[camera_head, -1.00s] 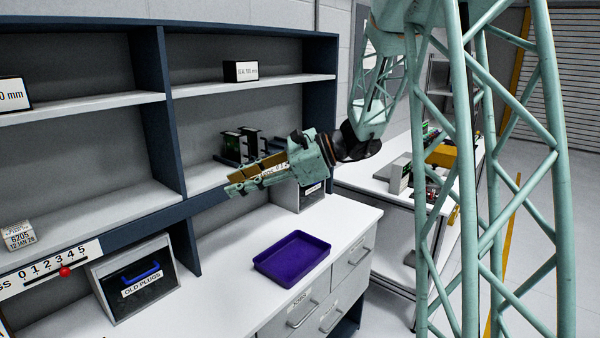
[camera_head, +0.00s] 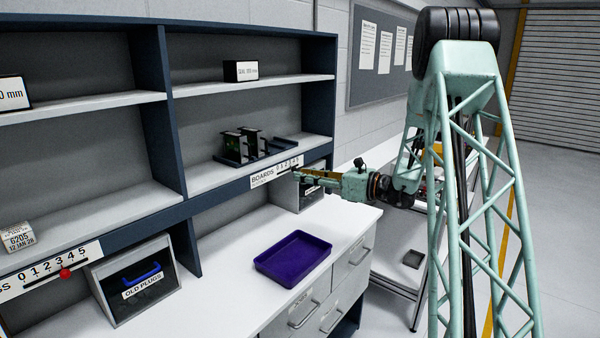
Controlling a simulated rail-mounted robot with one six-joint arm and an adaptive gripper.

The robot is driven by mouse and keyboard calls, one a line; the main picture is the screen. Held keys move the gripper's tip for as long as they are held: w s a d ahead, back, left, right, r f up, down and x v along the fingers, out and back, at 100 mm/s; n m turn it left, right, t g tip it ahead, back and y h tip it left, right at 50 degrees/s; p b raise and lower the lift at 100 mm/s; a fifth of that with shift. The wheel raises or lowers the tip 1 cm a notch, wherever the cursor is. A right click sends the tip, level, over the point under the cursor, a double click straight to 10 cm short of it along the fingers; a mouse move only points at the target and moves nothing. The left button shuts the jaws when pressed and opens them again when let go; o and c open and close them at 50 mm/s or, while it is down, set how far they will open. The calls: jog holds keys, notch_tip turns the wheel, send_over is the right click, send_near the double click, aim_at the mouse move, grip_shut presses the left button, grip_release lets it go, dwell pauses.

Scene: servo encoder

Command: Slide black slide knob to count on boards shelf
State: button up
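The boards shelf (camera_head: 210,175) has a white label strip (camera_head: 262,179) on its front edge, reading BOARDS with a row of numbers. A dark rack with green-and-black boards (camera_head: 247,143) stands on this shelf. My gripper (camera_head: 297,176) points left, with its fingertips at or just in front of the strip's right part. I cannot make out the black slide knob; it is too small or hidden by the fingers. The gap between the fingers is too small to read, and contact with the strip cannot be told.
A purple tray (camera_head: 293,257) lies on the white counter below. A grey bin (camera_head: 313,187) stands under the shelf behind my gripper. An OLD PLUGS bin (camera_head: 137,280) and another number strip with a red knob (camera_head: 65,273) are at left.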

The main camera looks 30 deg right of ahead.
aim_at(293, 169)
jog(key=w+d+f+m+t+h, duration=0.1)
jog(key=d+f+m+t+h, duration=0.1)
jog(key=d, duration=0.7)
jog(key=shift+f+m, duration=0.5)
jog(key=shift+f, duration=0.35)
jog(key=b+x, duration=0.1)
jog(key=x, duration=1.2)
jog(key=shift+w, duration=0.4)
jog(key=shift+a, duration=0.1)
grip_shut()
